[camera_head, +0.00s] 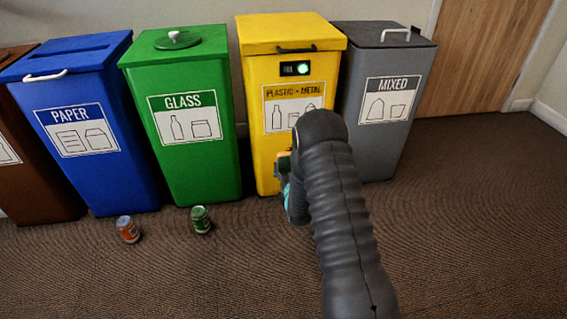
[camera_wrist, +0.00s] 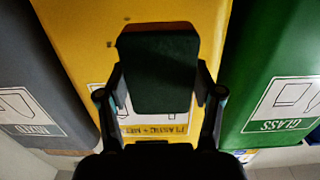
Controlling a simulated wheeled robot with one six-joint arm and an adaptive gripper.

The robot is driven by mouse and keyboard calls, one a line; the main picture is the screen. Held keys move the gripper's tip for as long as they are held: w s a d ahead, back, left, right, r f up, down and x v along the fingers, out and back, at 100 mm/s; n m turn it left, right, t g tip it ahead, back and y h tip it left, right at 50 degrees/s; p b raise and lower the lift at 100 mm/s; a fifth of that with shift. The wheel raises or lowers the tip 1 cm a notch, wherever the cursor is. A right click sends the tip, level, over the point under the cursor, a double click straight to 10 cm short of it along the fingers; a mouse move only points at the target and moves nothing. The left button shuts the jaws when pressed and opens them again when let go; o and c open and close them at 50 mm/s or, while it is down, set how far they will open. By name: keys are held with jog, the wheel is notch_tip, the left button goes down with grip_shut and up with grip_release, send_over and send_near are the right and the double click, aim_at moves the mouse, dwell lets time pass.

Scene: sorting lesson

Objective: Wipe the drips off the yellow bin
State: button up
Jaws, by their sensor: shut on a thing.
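The yellow bin (camera_head: 262,100), labelled plastic and metal, stands between the green and grey bins. In the wrist view the yellow bin (camera_wrist: 75,35) appears upside down behind my gripper (camera_wrist: 160,88). My gripper is shut on a dark green sponge-like block (camera_wrist: 158,60) with an orange-brown edge, held in front of the yellow bin. I cannot tell whether the block touches the bin. In the head view my arm hides the bin's lower right front and most of the block.
The green glass bin (camera_head: 180,80), blue paper bin (camera_head: 80,95) and grey mixed bin (camera_head: 382,65) stand close beside it. The carpet at right is clear.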

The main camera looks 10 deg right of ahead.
aim_at(278, 149)
jog(key=shift+w+a, duration=0.2)
jog(key=shift+w, duration=0.55)
jog(key=shift+w+a, duration=0.15)
jog(key=shift+w, duration=2)
jog(key=shift+w, duration=1.2)
jog(key=shift+d, duration=0.1)
jog(key=d, duration=1)
jog(key=shift+w, duration=0.1)
jog(key=shift+a, duration=3.4)
jog(key=shift+w+a, duration=0.15)
jog(key=shift+a, duration=1.75)
